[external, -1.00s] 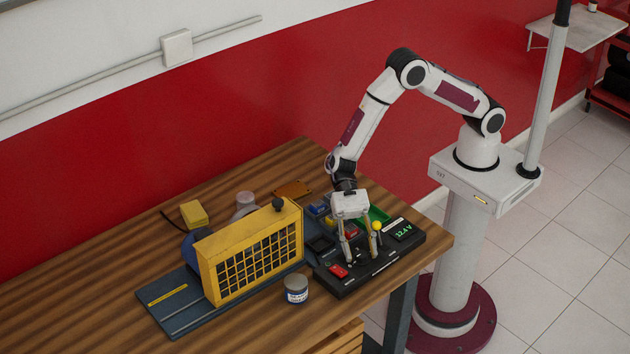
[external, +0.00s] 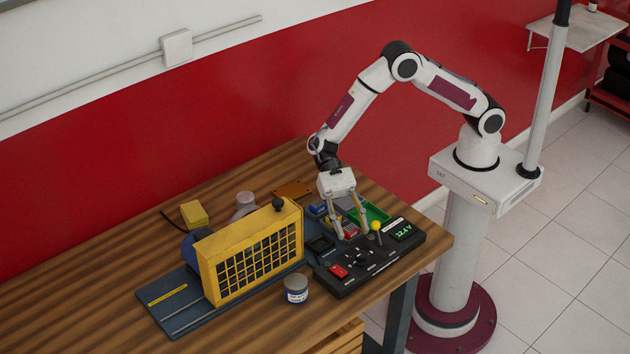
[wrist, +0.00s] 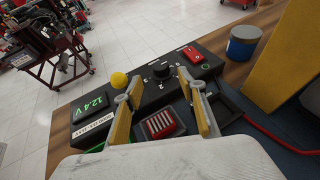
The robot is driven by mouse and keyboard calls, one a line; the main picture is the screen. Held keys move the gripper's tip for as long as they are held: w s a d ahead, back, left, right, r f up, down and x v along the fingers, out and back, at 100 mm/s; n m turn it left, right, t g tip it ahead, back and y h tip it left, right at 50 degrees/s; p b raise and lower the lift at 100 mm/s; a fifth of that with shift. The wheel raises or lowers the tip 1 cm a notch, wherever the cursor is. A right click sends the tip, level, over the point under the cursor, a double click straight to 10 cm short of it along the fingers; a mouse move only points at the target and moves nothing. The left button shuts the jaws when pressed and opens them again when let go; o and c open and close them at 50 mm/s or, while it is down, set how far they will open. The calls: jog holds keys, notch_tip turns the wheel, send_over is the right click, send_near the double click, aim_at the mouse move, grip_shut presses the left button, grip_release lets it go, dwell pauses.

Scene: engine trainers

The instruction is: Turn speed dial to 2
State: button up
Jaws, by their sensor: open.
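The speed dial (wrist: 161,70) is a round black knob with white numbers around it, on the black control panel (external: 330,286). It also shows small in the external view (external: 361,254). I cannot clearly tell which number it points to. My gripper (external: 353,237) is open and empty, above the panel's back edge, with its fingers pointing down. In the wrist view the dial appears between and beyond the yellow-padded fingertips (wrist: 160,80), apart from them.
On the panel are a yellow ball-topped lever (external: 376,226), a green 12.4 V display (external: 403,232) and a red switch (external: 338,271). A yellow grille unit (external: 250,255) and a blue-white can (external: 296,289) stand left.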

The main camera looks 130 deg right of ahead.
jog(key=shift+d+r, duration=0.35)
jog(key=shift+r, duration=0.05)
jog(key=w+d+r+m+t+h, duration=0.2)
jog(key=w+r+m+t+h, duration=0.3)
jog(key=r+m, duration=0.4)
jog(key=s+d+r+m+t+h, duration=0.1)
jog(key=d+r+m+h, duration=0.1)
jog(key=r+m, duration=0.4)
jog(key=s+d+r+m+t+h, duration=0.1)
jog(key=d+r+m+t+h, duration=0.1)
jog(key=r+m, duration=0.5)
jog(key=shift+d+r+h, duration=0.3)
jog(key=shift+d+h, duration=0.5)
jog(key=shift+h, duration=0.4)
jog(key=shift+m, duration=0.3)
